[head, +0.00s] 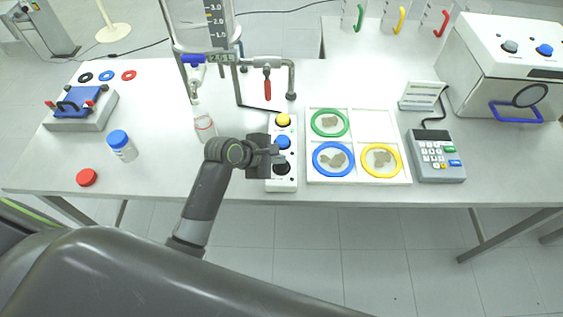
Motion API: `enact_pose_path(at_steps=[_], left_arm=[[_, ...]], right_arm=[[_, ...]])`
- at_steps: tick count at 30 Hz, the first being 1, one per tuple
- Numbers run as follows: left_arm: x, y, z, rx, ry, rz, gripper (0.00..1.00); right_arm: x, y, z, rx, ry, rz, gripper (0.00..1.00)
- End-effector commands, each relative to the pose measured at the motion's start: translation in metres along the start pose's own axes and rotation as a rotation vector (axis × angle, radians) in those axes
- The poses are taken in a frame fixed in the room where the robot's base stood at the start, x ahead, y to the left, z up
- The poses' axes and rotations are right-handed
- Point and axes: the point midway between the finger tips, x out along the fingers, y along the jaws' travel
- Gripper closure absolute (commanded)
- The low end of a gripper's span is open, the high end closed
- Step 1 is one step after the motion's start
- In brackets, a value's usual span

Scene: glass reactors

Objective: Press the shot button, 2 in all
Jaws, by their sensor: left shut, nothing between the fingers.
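A white button box (273,185) stands near the front edge of the table. It has a yellow button (283,120) at the back, a blue button (283,142) in the middle and a black button (283,168) at the front. I cannot read which one is the shot button. My left gripper (277,155) is shut and empty, over the box between the blue and black buttons. I cannot tell whether it touches the box. My right gripper is not in view.
A glass reactor (203,25) on a stand rises behind the box, with a red-handled valve (267,85). A white tray (367,112) with coloured rings lies right of the box, then a grey keypad device (437,168). A blue-capped jar (122,146) and red cap (87,177) are at left.

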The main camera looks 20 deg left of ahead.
Motion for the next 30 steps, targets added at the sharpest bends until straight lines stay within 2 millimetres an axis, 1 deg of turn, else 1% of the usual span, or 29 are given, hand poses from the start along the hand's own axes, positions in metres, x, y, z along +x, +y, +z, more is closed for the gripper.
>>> enact_pose_path(at_steps=[18, 26, 30], left_arm=[[0.0055, -0.0046, -0.0041, -0.001, 0.000, -0.002, 1.00], [0.0055, -0.0046, -0.0042, -0.001, 0.001, -0.002, 1.00], [0.0036, -0.0033, -0.0029, -0.001, 0.001, -0.002, 1.00]], right_arm=[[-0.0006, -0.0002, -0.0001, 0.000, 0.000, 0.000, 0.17], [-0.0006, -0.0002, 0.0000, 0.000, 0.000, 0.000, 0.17], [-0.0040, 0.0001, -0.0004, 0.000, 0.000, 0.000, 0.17]])
